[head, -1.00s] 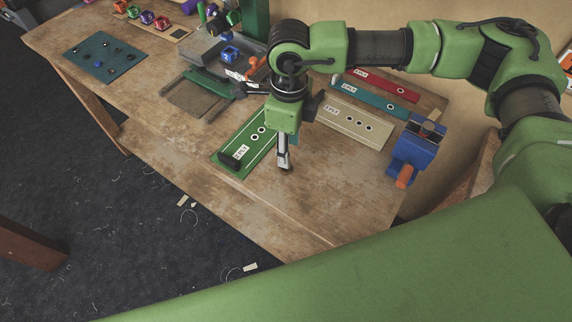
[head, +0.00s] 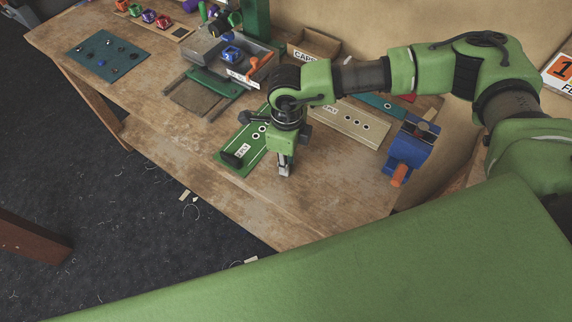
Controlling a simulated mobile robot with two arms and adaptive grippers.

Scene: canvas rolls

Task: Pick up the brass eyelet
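I cannot make out a brass eyelet for certain. A blue-grey mat (head: 88,57) at the far left of the bench holds several small dark pieces, too small to identify. My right gripper (head: 284,171) points down over the bench, just right of the green labelled strip (head: 228,162). Its fingers are small and seen from above, so I cannot tell whether they are open, shut or touching the wood. My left gripper is not in view.
A cream strip (head: 352,124) with ringed holes, a teal strip (head: 378,104) and a blue vise (head: 408,150) lie to the right. A CAPS box (head: 318,42) and a grey tray (head: 262,66) stand behind. Bare wood (head: 310,205) is clear in front of my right gripper.

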